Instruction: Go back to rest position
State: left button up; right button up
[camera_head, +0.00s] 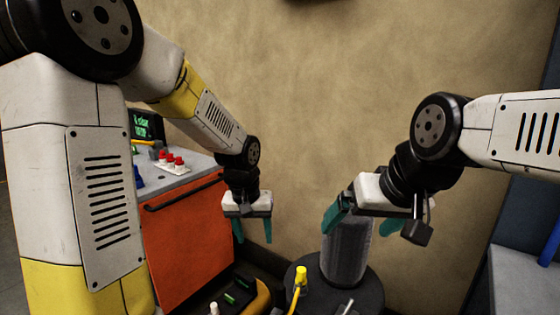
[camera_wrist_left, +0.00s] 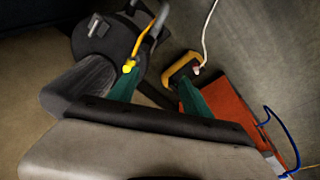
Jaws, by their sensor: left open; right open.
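My left gripper (camera_head: 252,230) hangs down in front of the wall, to the right of the orange cabinet. Its two teal fingers are apart with nothing between them. In the left wrist view the fingers of the left gripper (camera_wrist_left: 157,93) also show apart and empty. My right gripper (camera_head: 362,222) is at the right, above the dark round stand (camera_head: 365,290). Its teal fingers are spread on either side of a grey cylinder (camera_head: 347,255). I cannot tell whether they touch it.
An orange cabinet (camera_head: 190,240) with a grey top stands at the left, carrying red-knobbed parts (camera_head: 172,162) and a small green-lit screen (camera_head: 146,125). A yellow connector on a cable (camera_head: 300,277) and a yellow-black device (camera_head: 240,292) are low in front. A grey-blue surface (camera_head: 525,280) is at right.

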pick_arm(q)
jog(key=s+a+r+t, duration=0.2)
jog(key=s+a+r, duration=0.1)
jog(key=s+r, duration=0.4)
jog(key=s+a+r+t+h, duration=0.1)
jog(key=s+a+r+t, duration=0.1)
jog(key=s+a+r, duration=0.2)
jog(key=s+r, duration=0.3)
jog(key=s, duration=0.2)
jog(key=shift+a, duration=0.3)
jog(key=shift+s+r, duration=0.1)
